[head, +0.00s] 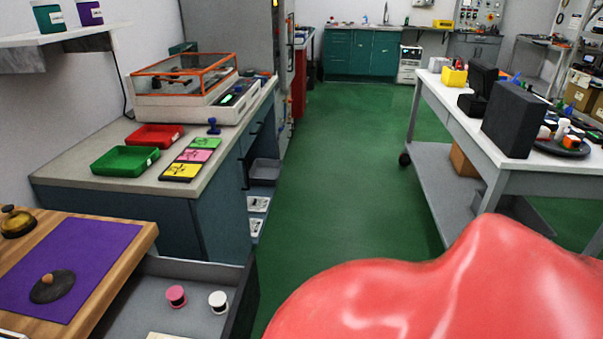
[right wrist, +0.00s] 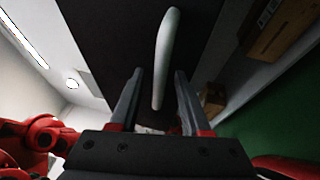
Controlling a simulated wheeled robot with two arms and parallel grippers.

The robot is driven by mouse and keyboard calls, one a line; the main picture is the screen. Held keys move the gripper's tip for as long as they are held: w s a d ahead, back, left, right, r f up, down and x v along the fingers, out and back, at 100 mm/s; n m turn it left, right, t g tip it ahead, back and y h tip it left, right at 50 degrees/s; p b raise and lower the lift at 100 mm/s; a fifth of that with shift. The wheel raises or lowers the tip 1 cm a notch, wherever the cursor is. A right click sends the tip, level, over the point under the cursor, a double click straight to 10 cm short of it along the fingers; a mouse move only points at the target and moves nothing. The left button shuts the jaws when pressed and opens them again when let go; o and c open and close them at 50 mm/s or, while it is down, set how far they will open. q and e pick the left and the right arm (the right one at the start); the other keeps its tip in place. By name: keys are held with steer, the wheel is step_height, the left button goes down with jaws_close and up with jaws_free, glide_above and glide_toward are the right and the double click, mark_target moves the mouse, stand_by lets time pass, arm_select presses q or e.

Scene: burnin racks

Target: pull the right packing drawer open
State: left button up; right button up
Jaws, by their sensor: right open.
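In the head view a grey drawer (head: 190,266) stands out from under the wooden bench at the lower left, open at the top so its inside shows. A pink spool (head: 176,296) and a white spool (head: 218,301) are in it. In the right wrist view a dark drawer front (right wrist: 105,35) carries a pale bar handle (right wrist: 166,50). My right gripper (right wrist: 159,73) is open, with the handle lying between its fingers in the picture; I cannot tell whether they touch it. My right gripper is not visible in the head view. My left gripper is not in view.
The wooden bench top (head: 135,232) holds a purple mat (head: 85,250), a dark disc and a brass bell (head: 16,221). A grey counter (head: 100,190) with trays stands behind. A white table (head: 500,165) is at the right. Green floor (head: 330,180) lies clear between them.

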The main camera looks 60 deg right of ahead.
steer(key=b+v, duration=0.7)
steer(key=v, duration=1)
steer(key=shift+s+d, duration=0.1)
stand_by(0.6)
